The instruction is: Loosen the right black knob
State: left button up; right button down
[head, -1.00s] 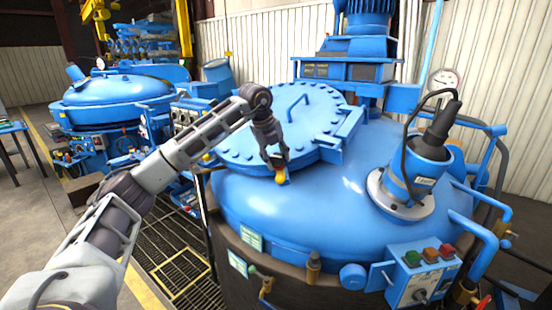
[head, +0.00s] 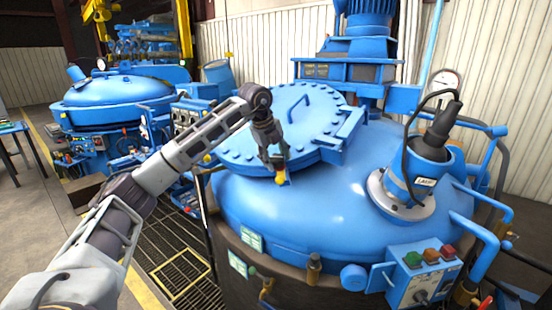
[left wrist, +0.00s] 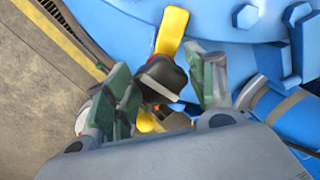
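A black knob (left wrist: 164,76) shows in the left wrist view, with a yellow piece (left wrist: 172,30) above it and a smaller yellow part (left wrist: 150,122) below. My left gripper (left wrist: 166,92) is open, with one green-padded finger on each side of the knob. A gap shows between the knob and the right finger; contact on the left side is unclear. In the head view my left gripper (head: 274,162) points down at the lid's front edge, above the yellow piece (head: 281,177). The knob is hard to make out there. My right gripper is not in view.
The round bolted lid (head: 285,122) sits on the big blue furnace (head: 330,205). A blue lamp housing (head: 412,180) with a black cable and a control box (head: 424,272) with coloured buttons stand to the right. Floor grating (head: 170,265) lies at the lower left.

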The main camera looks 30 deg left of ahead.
pick_arm(q)
jog(key=shift+o, duration=0.6)
jog(key=v, duration=1.2)
dwell(0.4)
